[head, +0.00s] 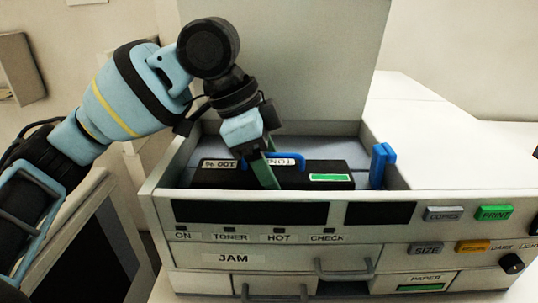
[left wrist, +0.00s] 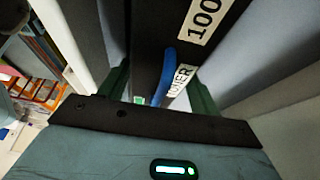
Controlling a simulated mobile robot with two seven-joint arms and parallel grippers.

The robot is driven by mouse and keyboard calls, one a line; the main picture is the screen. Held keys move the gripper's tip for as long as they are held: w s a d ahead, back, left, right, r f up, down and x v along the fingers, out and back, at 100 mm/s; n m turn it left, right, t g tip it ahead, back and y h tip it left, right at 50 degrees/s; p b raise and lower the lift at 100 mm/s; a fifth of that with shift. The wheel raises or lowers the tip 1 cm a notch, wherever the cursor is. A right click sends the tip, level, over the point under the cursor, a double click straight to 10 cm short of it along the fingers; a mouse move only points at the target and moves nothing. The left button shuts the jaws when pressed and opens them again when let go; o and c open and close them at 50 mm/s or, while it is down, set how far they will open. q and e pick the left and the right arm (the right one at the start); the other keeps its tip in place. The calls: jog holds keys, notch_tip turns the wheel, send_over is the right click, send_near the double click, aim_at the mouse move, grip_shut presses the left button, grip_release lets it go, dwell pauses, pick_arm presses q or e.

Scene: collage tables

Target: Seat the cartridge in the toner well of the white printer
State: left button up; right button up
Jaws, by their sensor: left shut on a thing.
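The cartridge (head: 228,177) is a black block with a blue handle, white labels reading "TONER" and "100 %", and a green strip. It lies lengthwise inside the open toner well (head: 350,150) of the white printer (head: 290,258). The front wall hides its underside, so I cannot tell whether it touches the bottom. My left gripper (head: 266,168) reaches down from above and is shut on the cartridge at its handle. In the left wrist view the black cartridge (left wrist: 150,30) and blue handle (left wrist: 168,68) show between the green fingers. My right gripper is not in view.
A blue lever (head: 381,165) stands upright at the well's right end. The raised lid (head: 310,60) stands behind the well. Buttons, including a green PRINT button (head: 494,213), are on the front right. A dark screen-like panel (head: 95,250) is at lower left.

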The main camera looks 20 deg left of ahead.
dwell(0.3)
pick_arm(q)
jog(key=o, duration=1.4)
jog(key=shift+f, duration=0.1)
jog(key=shift+v, duration=3.95)
jog(key=shift+d, duration=0.1)
